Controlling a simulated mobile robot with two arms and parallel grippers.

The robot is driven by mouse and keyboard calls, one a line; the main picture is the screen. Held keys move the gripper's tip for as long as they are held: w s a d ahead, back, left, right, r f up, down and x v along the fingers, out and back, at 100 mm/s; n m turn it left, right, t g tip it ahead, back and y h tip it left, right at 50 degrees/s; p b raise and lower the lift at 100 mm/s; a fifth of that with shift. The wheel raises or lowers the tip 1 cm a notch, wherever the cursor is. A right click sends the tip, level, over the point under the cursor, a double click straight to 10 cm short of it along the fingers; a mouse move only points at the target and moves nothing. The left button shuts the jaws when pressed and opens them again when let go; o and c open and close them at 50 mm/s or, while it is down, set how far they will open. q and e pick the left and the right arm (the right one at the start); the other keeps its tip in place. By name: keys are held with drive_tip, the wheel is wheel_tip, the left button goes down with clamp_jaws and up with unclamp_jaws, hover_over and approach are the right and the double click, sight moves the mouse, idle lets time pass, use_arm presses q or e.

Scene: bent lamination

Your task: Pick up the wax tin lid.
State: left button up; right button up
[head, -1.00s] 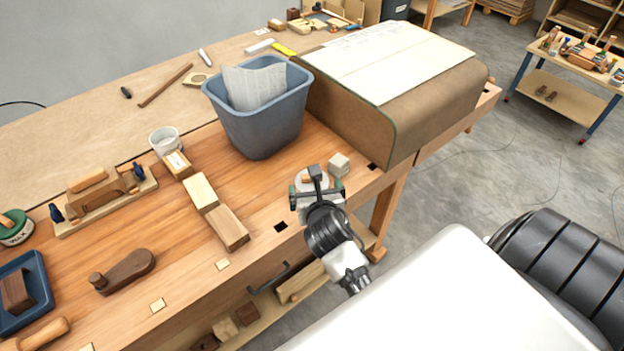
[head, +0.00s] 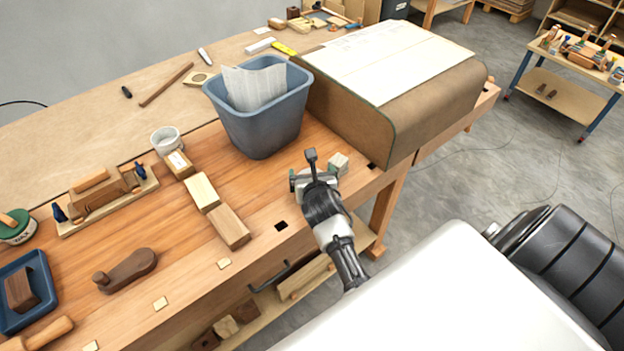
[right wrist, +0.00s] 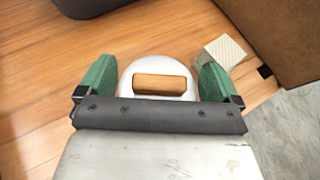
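A round, pale metallic lid with a wooden bar handle (right wrist: 160,84) lies on the workbench near its front edge. I take it for the wax tin lid. My right gripper (head: 315,179) is over it, and its two green fingers (right wrist: 157,83) stand open on either side of the lid. A gap shows between each finger and the handle. In the head view the gripper hides most of the lid. A green tin marked WAX (head: 16,228) stands at the far left of the bench. My left gripper is not in view.
A small pale wooden block (right wrist: 226,52) sits close beside the right finger. A blue-grey bin (head: 262,115) stands behind the gripper, and a large brown curved form (head: 420,110) stands to the right. Wooden blocks (head: 229,227) lie to the left.

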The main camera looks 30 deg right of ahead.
drive_tip(key=c, duration=0.5)
